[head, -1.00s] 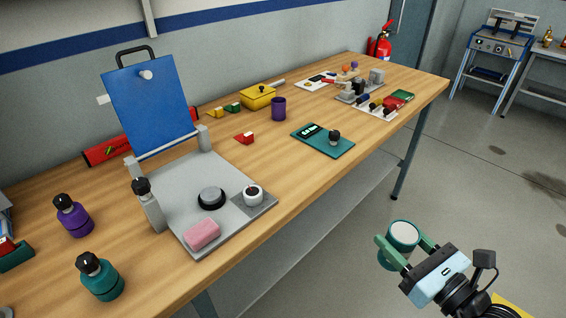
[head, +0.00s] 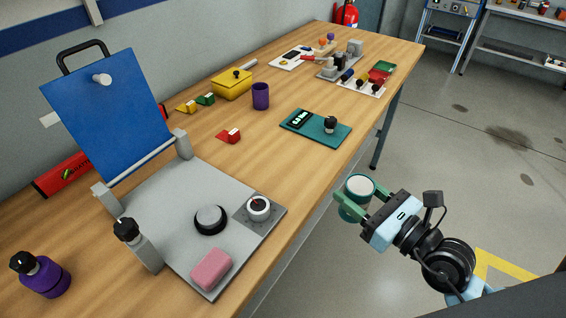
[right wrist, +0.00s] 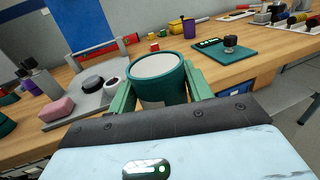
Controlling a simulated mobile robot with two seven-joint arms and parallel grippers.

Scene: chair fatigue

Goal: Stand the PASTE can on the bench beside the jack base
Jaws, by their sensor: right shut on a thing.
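The can I take for the PASTE can is teal with a pale top (head: 359,186); no lettering is readable. My right gripper (head: 358,196) is shut around its sides and holds it upright in front of the bench's front edge. In the right wrist view the can (right wrist: 158,82) sits between the green fingers. The wooden bench (head: 205,155) carries a grey base plate (head: 165,220) with posts and a tilted blue panel (head: 105,115); I take this for the jack base, but no label shows. My left gripper is not in view.
On the plate are a black-rimmed grey disc (head: 210,219), a small round cup (head: 258,207) and a pink block (head: 211,269). A teal scale (head: 305,125) lies to the right, a purple cup (head: 261,96) behind. Bare wood lies between plate and scale.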

